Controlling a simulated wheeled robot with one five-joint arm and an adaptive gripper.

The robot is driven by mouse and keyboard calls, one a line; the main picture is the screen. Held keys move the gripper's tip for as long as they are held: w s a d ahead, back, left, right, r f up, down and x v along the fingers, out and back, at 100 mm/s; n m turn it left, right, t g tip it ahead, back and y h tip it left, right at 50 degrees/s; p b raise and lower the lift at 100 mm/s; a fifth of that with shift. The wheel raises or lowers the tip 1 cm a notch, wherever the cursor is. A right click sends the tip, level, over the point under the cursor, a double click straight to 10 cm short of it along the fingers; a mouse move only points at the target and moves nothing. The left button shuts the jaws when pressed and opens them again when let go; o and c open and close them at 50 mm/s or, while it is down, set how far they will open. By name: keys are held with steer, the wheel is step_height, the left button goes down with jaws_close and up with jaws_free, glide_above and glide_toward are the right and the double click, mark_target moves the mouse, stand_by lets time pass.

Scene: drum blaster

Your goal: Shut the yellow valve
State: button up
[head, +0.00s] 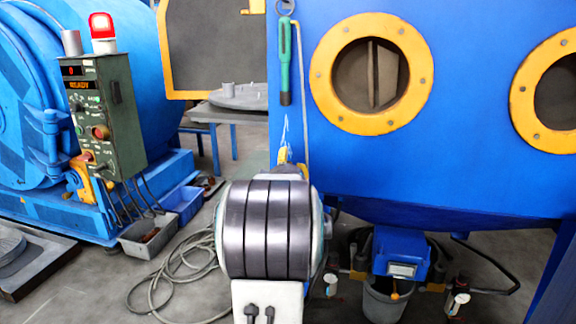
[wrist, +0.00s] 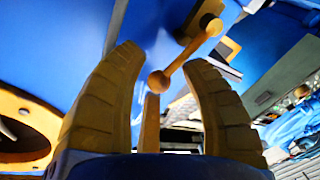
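The yellow valve (wrist: 188,55) shows in the wrist view as an orange-yellow bar with a ball at each end. Its lower ball and a short upright piece below it appear between my fingers, and the bar slants up to the right, past the right fingertip. My gripper (wrist: 164,60) is open, with one ribbed finger on each side and visible gaps to the lower ball. I cannot tell how deep the ball is between the fingers. In the head view, a small yellow part (head: 283,154) shows just above my arm, which hides my gripper and most of that spot.
A blue cabinet (head: 460,110) with round yellow-rimmed windows fills the right. A green-handled tool (head: 285,70) hangs on its edge. A green control box (head: 103,115) with a red lamp stands left. A hose (head: 175,275) and grey bin (head: 147,238) lie on the floor.

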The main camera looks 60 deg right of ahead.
jaws_close()
